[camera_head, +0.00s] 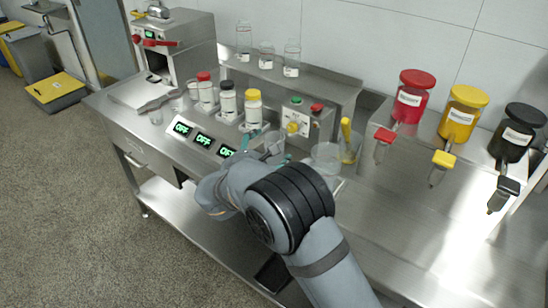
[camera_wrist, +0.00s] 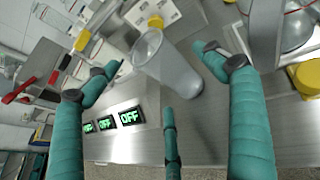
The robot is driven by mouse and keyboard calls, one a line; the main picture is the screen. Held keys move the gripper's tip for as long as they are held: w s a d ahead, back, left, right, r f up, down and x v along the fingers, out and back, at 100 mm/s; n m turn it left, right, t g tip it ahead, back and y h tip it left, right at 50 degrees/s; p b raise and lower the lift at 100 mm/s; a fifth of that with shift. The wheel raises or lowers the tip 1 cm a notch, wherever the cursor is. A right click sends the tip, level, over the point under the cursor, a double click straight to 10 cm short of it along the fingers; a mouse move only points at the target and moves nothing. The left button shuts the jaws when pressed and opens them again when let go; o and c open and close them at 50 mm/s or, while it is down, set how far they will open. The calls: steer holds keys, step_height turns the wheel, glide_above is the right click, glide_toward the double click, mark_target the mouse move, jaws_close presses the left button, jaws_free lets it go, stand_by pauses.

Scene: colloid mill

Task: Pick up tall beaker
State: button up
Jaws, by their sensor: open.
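The tall beaker (camera_wrist: 168,66), clear and slightly tapered, stands on the steel counter in the wrist view, its open rim toward the upper left of the picture. My gripper (camera_wrist: 160,70) has three teal fingers. They are spread apart around the beaker, one to each side and one in front at the lower middle. I see gaps between the fingers and the glass, with no clear contact. In the head view my gripper (camera_head: 262,146) is above the counter behind the grey wrist, which partly hides the fingers and beaker.
Green OFF displays (camera_head: 202,139) lie at the front left. Capped bottles (camera_head: 228,100) stand behind them. A button box (camera_head: 297,118) is behind my gripper. A glass vessel (camera_head: 326,157) is close on the right. Red, yellow and black dispensers (camera_head: 460,112) stand farther right.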

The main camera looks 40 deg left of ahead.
steer(key=shift+p+x, duration=0.75)
steer(key=shift+x, duration=2.05)
steer(key=shift+a, duration=0.1)
steer(key=c, duration=0.3)
steer(key=c, duration=1)
steer(key=shift+r, duration=0.1)
